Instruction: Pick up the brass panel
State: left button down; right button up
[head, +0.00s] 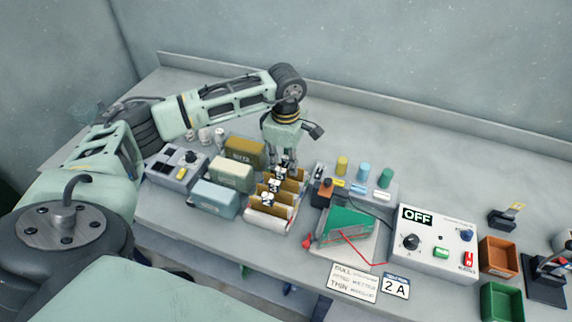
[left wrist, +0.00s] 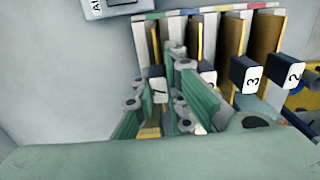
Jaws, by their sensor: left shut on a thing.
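The panel rack (head: 268,226) stands mid-table and holds several upright brass-coloured panels with black numbered tags. Tags 3 and 2 show clearly, and the rack's striped edge (left wrist: 205,12) shows in the left wrist view. My left gripper (head: 284,164) points down at the rack's far end. In the left wrist view its fingers (left wrist: 158,118) are shut on the brass panel (left wrist: 157,45) at the left end, around its tag. The panel still appears to stand in its slot. The fingers partly hide its tag and lower part. My right gripper is not in view.
Boxes (head: 232,172) and a grey switch box (head: 176,167) stand left of the rack. Right of it are a stand with coloured knobs (head: 362,172), a green board (head: 348,224) with a red wire, and a control box (head: 432,245) reading OFF.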

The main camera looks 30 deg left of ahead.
pick_arm(q)
jog(key=shift+w+r+b, duration=0.2)
jog(key=shift+r+b, duration=0.1)
jog(key=shift+r, duration=0.25)
jog(key=r+b, duration=0.1)
jog(key=d+r+b, duration=0.1)
jog(key=r, duration=0.1)
jog(key=shift+w+r, duration=0.2)
jog(key=w+d+r+b, duration=0.3)
jog(key=d+r, duration=0.3)
jog(key=d, duration=0.3)
jog(key=shift+w+d+r, duration=0.25)
jog(key=shift+w+r, duration=0.05)
jog(key=shift+w, duration=0.4)
